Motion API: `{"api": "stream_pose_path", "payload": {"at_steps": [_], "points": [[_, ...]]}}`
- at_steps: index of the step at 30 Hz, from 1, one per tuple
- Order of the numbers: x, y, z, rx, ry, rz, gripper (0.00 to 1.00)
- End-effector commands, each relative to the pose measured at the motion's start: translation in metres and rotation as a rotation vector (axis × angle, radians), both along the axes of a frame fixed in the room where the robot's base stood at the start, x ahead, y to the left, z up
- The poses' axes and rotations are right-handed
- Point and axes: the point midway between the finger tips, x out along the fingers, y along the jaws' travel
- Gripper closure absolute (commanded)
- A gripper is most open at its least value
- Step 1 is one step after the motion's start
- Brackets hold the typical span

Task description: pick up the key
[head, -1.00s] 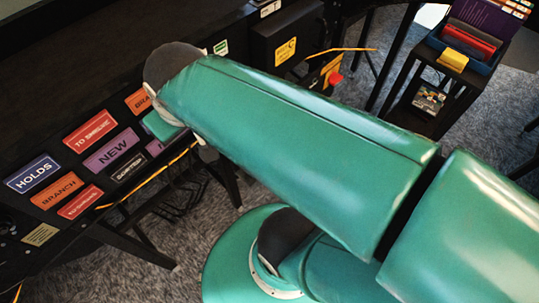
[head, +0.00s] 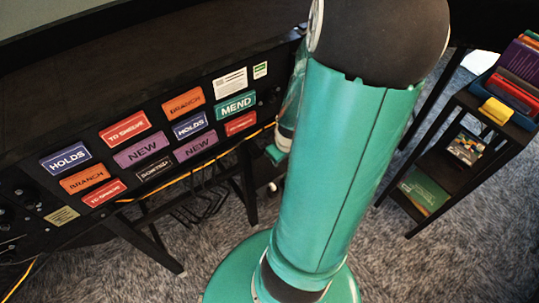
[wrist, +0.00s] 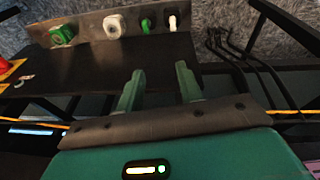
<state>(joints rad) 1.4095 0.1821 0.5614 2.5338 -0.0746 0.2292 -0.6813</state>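I cannot pick out a key for certain in either view. In the wrist view, my gripper (wrist: 160,82) has its two green fingers apart with nothing between them. Beyond the fingertips is a dark flat surface, with a metal strip along its far edge. On the strip are a green round fitting (wrist: 62,36), a white round fitting (wrist: 115,25), a small green piece (wrist: 147,24) and a small white piece (wrist: 172,22). They are too small to name surely. In the head view my arm hides most of my gripper.
The sorter's black panel (head: 85,142) at left carries several coloured labels, such as HOLDS (head: 66,158) and MEND (head: 235,106). A yellow cable (head: 200,167) runs below it. A black shelf stand (head: 455,130) with books is at right. Grey carpet lies between. Black cables (wrist: 232,50) hang in the wrist view.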

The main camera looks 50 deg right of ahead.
Motion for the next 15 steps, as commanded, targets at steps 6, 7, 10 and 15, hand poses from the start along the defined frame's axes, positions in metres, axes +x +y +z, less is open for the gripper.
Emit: {"api": "stream_pose_path", "payload": {"at_steps": [6, 7, 10, 15], "points": [[-0.029, -0.022, -0.041, 0.059, -0.092, -0.055, 0.64], [-0.032, -0.024, -0.044, 0.062, -0.107, -0.061, 0.64], [-0.038, -0.03, -0.052, 0.066, -0.149, -0.077, 0.64], [-0.041, -0.035, -0.058, 0.064, -0.186, -0.088, 0.64]]}}
